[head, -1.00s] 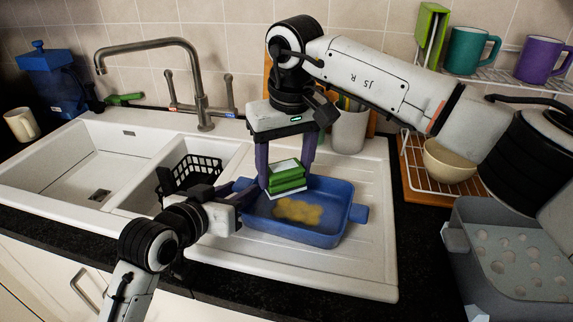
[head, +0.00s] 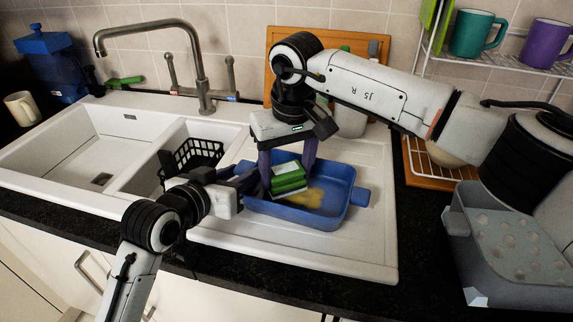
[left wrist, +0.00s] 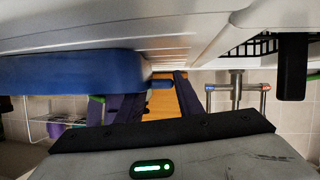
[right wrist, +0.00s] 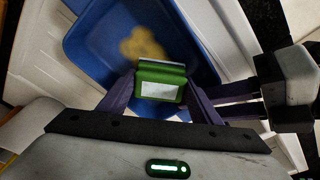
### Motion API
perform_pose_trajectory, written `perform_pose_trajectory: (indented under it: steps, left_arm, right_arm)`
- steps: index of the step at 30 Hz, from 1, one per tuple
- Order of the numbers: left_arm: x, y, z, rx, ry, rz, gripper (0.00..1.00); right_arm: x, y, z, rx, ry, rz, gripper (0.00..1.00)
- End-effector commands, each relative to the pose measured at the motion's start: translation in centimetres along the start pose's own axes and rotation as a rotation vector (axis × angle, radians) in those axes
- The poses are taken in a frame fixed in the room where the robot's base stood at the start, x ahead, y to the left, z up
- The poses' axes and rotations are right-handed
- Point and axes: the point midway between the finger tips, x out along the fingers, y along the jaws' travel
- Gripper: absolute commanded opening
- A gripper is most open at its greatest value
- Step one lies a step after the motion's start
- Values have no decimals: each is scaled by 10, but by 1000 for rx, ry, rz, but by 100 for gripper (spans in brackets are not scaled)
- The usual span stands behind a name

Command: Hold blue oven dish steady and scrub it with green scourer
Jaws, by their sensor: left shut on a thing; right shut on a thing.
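The blue oven dish (head: 296,216) sits on the white drainer, with a yellow-brown stain (head: 311,199) on its floor. My left gripper (head: 243,183) is shut on the dish's left handle, which is mostly hidden by the fingers. My right gripper (head: 287,178) points down into the dish and is shut on the green scourer (head: 288,174). The scourer is low in the dish, left of the visible stain; whether it touches the floor I cannot tell. The right wrist view shows the scourer (right wrist: 160,76) between the fingers, beside the stain (right wrist: 143,47). The left wrist view shows the dish's side (left wrist: 70,72).
A double sink (head: 75,150) with a black basket (head: 195,155) and tap (head: 200,75) is to the left. A rack (head: 500,70) with mugs stands back right, above a bowl (head: 445,155). A grey caddy (head: 515,245) is at right. The drainer's front is clear.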

Motion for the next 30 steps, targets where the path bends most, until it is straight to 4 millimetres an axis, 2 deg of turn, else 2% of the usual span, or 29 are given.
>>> perform_pose_trajectory:
  steps: [1,30]
  left_arm:
    - [2,0,10,-2,-24,1,12]
    - [2,0,10,-2,-24,1,12]
  right_arm:
    - [0,0,0,0,0,0,40]
    - [13,0,2,0,-1,0,40]
